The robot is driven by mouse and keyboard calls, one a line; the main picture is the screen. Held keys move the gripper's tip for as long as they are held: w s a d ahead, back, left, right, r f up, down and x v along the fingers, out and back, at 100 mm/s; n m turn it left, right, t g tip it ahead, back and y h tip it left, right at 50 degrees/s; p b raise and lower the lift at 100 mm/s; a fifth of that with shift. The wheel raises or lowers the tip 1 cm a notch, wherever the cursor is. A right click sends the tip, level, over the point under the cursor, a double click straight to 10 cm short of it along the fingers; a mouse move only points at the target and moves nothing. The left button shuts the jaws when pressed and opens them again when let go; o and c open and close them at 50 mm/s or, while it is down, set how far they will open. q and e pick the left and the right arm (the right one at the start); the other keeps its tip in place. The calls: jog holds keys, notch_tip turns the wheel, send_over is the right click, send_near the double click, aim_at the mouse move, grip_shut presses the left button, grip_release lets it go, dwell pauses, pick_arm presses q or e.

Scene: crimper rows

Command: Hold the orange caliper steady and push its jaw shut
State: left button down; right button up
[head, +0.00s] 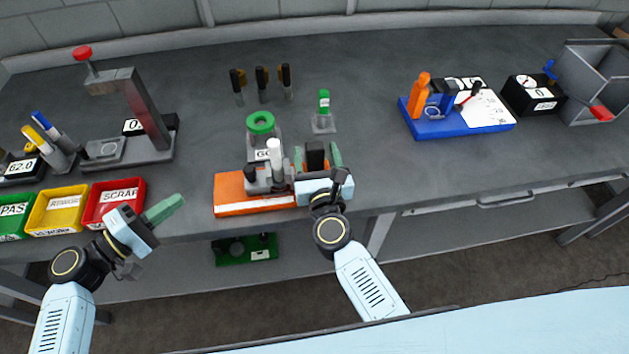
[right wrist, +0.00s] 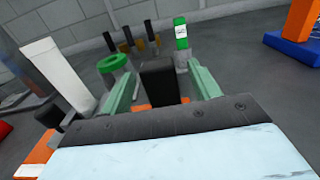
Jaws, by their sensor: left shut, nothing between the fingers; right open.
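The orange base (head: 229,194) sits at the table's front edge in the head view. A white post (head: 275,160) and dark grey parts stand on it. A black block (head: 315,154) rises near its right end, and I take this assembly as the orange caliper. My right gripper (head: 318,160) is open, its green fingers on either side of that black block. The right wrist view shows the black block (right wrist: 158,82) between the fingers; I cannot tell whether they touch it. My left gripper (head: 170,208) is shut and empty, left of the orange base, near the red bin. The jaw is partly hidden.
A red SCRAP bin (head: 136,184) and a yellow bin (head: 34,217) stand left. A green ring-topped part (head: 260,122) and a green-capped part (head: 324,104) stand behind the orange base. A blue-based device (head: 434,128) is at right. Clear table lies between.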

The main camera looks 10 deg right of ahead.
jog(key=s, duration=1)
jog(key=shift+s, duration=0.4)
pick_arm(q)
jog(key=shift+s+d, duration=0.1)
pick_arm(e)
jog(key=shift+r, duration=0.1)
